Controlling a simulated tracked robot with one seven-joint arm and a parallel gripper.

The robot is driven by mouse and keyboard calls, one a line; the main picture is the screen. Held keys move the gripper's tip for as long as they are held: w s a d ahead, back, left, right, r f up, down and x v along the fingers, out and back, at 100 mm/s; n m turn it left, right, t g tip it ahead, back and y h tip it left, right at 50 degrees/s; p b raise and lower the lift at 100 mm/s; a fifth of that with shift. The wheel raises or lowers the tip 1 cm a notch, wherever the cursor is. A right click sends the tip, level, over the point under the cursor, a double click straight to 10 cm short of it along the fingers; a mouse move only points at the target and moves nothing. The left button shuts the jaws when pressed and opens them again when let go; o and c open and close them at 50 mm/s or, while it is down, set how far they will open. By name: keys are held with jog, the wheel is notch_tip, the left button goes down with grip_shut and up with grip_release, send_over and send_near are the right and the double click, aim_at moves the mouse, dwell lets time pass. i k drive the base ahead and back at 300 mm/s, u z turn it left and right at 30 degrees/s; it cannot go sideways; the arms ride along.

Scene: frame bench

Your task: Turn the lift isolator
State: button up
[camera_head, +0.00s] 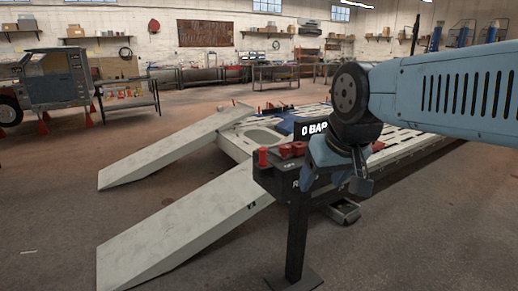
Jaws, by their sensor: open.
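A dark control stand (297,240) on a post stands at the middle right, in front of the frame bench. On its top sit a red upright knob (263,158) and small red controls (286,151) to its right. I cannot tell which of them is the lift isolator. A black sign reading "0 BAR" (312,129) stands behind them, partly covered by my arm. My gripper (338,186) is open, pointing down at the right end of the stand, to the right of the red controls. It hides that end, and I cannot tell whether it touches anything.
The pale frame bench (400,152) lies behind the stand, with two ramps (180,240) sloping down to the left. A vehicle cab (58,78) and a small table (128,100) are at the far left. The floor at the front right is clear.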

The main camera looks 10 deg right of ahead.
aim_at(284, 153)
jog(key=u, duration=0.05)
jog(key=k, duration=0.45)
jog(key=z, duration=0.7)
jog(key=i, duration=1.35)
jog(key=u, duration=0.7)
